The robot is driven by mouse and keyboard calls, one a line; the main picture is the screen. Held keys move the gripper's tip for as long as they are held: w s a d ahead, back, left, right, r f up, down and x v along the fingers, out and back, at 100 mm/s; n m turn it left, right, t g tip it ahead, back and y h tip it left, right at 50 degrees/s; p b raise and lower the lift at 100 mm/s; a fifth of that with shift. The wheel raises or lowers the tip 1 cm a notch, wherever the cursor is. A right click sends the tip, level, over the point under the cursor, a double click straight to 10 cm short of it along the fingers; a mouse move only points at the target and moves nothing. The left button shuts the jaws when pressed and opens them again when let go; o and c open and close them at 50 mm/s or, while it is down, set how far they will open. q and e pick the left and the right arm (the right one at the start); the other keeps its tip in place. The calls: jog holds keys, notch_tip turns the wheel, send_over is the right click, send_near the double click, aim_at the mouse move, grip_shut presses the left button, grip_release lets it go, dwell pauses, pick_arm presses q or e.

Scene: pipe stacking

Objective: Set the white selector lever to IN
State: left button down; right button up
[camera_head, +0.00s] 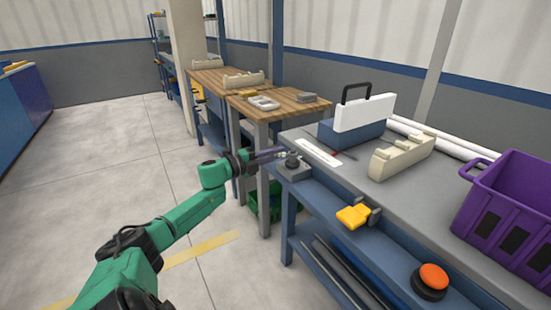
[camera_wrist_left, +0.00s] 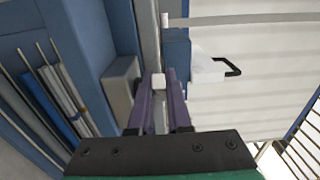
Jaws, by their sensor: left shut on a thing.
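My left gripper (camera_head: 272,154) reaches in from the left to the near left corner of the grey workbench. It is at a small grey selector block (camera_head: 294,172) with a dark round part (camera_head: 292,160) on top. In the left wrist view the purple fingers of the left gripper (camera_wrist_left: 159,90) are shut on a small white lever end (camera_wrist_left: 158,81), which shows between their tips. The grey block (camera_wrist_left: 119,89) is just left of the fingers there. In the head view the lever is hidden by the gripper. A white label strip (camera_head: 319,153) lies behind the block; its lettering is too small to read.
On the grey workbench (camera_head: 405,205) stand a blue and white box with a black handle (camera_head: 362,112), a cream cradle (camera_head: 402,157) and a purple crate (camera_head: 508,212). A yellow part (camera_head: 353,215) and an orange button (camera_head: 433,277) sit along the front edge.

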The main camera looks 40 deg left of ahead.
pick_arm(q)
jog(key=c, duration=0.9)
grip_release()
jog(key=shift+o, duration=0.2)
jog(key=shift+s+a+f, duration=0.1)
jog(key=shift+s+a, duration=0.1)
jog(key=shift+s, duration=0.3)
jog(key=p+v, duration=0.3)
jog(key=v, duration=1)
jog(key=shift+s, duration=0.2)
pick_arm(e)
jog(key=s+d+f, duration=0.1)
jog(key=s, duration=0.5)
jog(key=shift+s+d+f, duration=0.2)
jog(key=shift+d+f, duration=0.05)
jog(key=shift+f, duration=0.15)
